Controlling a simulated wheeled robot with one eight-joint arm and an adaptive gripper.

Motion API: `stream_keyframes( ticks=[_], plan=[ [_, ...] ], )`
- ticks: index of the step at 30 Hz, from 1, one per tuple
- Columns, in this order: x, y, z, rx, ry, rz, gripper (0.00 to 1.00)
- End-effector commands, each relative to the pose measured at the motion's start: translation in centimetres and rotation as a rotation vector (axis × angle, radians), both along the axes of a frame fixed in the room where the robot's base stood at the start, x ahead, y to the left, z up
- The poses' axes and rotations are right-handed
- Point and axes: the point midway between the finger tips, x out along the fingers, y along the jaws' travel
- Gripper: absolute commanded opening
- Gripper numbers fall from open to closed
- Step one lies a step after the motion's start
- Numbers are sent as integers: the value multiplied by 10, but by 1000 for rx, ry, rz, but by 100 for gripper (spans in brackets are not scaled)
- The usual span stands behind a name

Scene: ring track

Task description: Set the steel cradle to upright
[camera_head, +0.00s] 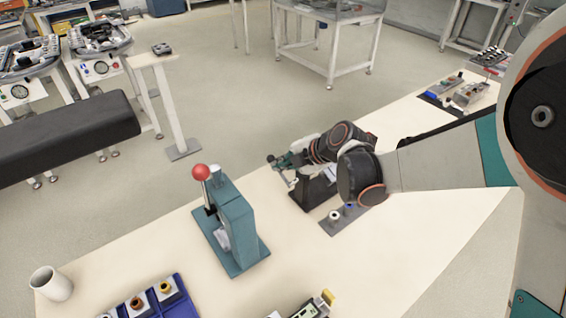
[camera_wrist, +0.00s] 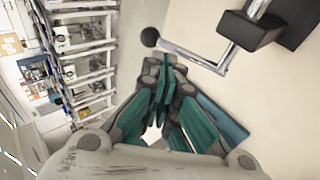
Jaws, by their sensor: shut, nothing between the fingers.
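My gripper (camera_head: 284,164) is over the bench, just left of a black fixture (camera_head: 310,192) that my arm partly covers. In the wrist view the teal fingers (camera_wrist: 165,66) are together and empty. Beyond their tips a bent steel crank rod (camera_wrist: 195,58) carries a black ball knob (camera_wrist: 150,37) and meets a black block (camera_wrist: 250,30). The ball is close to the fingertips; I cannot tell whether they touch. I cannot make out the steel cradle separately from this crank, nor its tilt; my arm hides part of that area in the head view.
A teal press (camera_head: 236,228) with a red ball lever (camera_head: 201,172) stands to the left on the bench. A grey plate with small parts (camera_head: 345,222) lies right of the fixture. A blue tray (camera_head: 180,300) and white mug (camera_head: 50,283) are at the front left. The front-right bench (camera_head: 400,250) is clear.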

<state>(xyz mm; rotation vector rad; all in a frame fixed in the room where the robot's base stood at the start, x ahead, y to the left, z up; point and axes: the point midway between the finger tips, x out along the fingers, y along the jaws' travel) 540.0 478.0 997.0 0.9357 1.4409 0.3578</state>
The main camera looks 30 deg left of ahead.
Motion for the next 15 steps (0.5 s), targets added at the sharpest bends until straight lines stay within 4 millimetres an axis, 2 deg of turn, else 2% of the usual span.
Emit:
stream_keyframes(
  ticks=[15],
  plan=[
    [7, 15, -4, -178, 93, 2, 0]
  ],
)
